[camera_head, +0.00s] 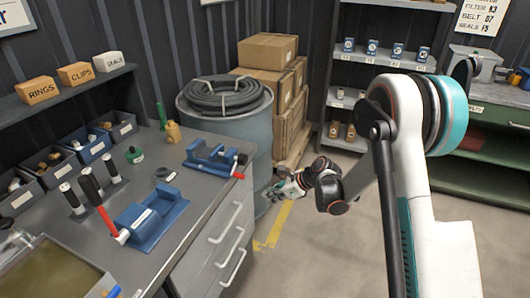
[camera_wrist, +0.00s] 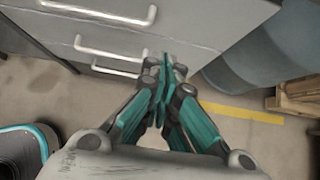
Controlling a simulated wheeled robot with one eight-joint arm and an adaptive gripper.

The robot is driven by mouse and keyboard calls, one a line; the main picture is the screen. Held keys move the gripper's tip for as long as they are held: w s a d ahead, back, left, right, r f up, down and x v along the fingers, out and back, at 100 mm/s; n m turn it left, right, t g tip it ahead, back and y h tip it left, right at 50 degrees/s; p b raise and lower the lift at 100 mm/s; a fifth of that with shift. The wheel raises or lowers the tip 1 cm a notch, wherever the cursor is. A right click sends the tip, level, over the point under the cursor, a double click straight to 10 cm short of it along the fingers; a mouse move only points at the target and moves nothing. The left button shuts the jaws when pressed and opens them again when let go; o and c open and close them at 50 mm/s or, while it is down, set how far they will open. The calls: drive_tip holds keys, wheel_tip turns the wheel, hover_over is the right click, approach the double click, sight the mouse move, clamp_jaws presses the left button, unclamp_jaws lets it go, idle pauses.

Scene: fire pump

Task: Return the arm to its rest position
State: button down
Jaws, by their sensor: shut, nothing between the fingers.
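My gripper (camera_head: 284,189) hangs in the open space to the right of the workbench in the head view, in front of the blue drum. My white arm comes down from the right side of that view. In the wrist view my gripper (camera_wrist: 165,62) has its teal and dark fingers together at the tips, with nothing between them. Behind the fingertips in that view are the grey drawer fronts (camera_wrist: 190,25) of the bench. I cannot tell the exact gap between the fingers and the drawers.
The workbench (camera_head: 200,210) holds a blue vise (camera_head: 212,157), a blue block holder (camera_head: 150,215) and parts bins. A blue drum (camera_head: 255,130) with a coiled hose stands behind it. Cardboard boxes (camera_head: 268,50) and shelves (camera_head: 375,60) are farther back. Floor at the lower right is clear.

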drive_tip(key=s+d+r+n+t+h, duration=0.1)
drive_tip(key=s+d+r+n, duration=0.25)
drive_tip(key=r, duration=0.35)
drive_tip(key=s+d+r+n+h, duration=0.2)
drive_tip(key=s+r+n, duration=0.1)
drive_tip(key=s+r, duration=0.3)
drive_tip(key=s+d+r+n+t+h, duration=0.1)
drive_tip(key=s+d+r+n, duration=0.25)
drive_tip(key=r, duration=0.45)
drive_tip(key=s+d+r+n+t+h, duration=0.1)
drive_tip(key=s+d+n, duration=0.3)
drive_tip(key=s, duration=0.6)
drive_tip(key=s+d+r+n+h, duration=0.3)
drive_tip(key=s+d+n, duration=0.1)
drive_tip(key=s+n, duration=0.4)
drive_tip(key=shift+s+d+r+t, duration=0.2)
drive_tip(key=shift+s+t, duration=0.2)
drive_tip(key=shift+s, duration=0.7)
